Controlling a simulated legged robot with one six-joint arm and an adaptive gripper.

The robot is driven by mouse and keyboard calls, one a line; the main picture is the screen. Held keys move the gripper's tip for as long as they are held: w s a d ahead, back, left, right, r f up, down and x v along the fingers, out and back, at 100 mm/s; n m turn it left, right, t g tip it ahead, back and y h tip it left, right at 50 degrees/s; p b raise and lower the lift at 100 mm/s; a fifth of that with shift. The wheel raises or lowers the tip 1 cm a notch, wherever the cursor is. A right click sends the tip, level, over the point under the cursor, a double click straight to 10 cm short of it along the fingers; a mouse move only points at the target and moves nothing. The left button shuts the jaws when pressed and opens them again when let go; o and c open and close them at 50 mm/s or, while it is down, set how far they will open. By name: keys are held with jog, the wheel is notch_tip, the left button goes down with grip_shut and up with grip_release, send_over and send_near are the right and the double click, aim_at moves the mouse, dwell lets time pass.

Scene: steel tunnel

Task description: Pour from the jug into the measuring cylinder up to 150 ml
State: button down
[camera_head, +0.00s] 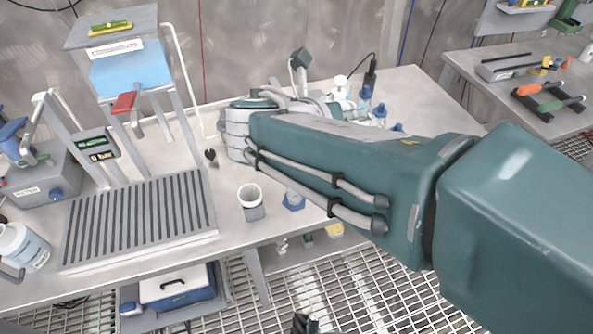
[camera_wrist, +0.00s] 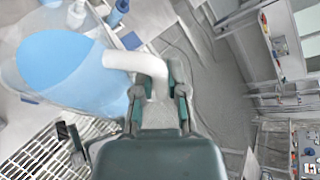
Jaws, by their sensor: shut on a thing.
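The jug (camera_wrist: 65,75) shows large in the wrist view at the left, a clear vessel with blue liquid and a white handle (camera_wrist: 130,62). My gripper (camera_wrist: 160,92) is shut on this handle. In the head view my arm hides most of the gripper and jug. A blue six-sided foot (camera_head: 292,200) stands on the bench just below my forearm; it looks like the measuring cylinder's base, and what rises above it is hidden or too clear to make out. I cannot read any level or tell the jug's tilt.
A ribbed drip tray (camera_head: 140,225) lies left, below a tank of blue liquid (camera_head: 130,72) with a red lever. Blue-capped bottles (camera_head: 365,92) stand behind my forearm. The bench's right end is clear.

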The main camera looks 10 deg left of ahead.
dwell(0.5)
jog(key=shift+w+a+r+n+h, duration=0.2)
jog(key=shift+a+n+h, duration=0.1)
jog(key=shift+n+h, duration=0.1)
dwell(0.6)
jog(key=shift+w+a+r+n, duration=0.1)
jog(key=shift+w+a+n, duration=0.05)
jog(key=shift+a+n, duration=0.25)
jog(key=shift+w+a+n+h, duration=0.45)
jog(key=shift+a+n+h, duration=0.35)
dwell(5.3)
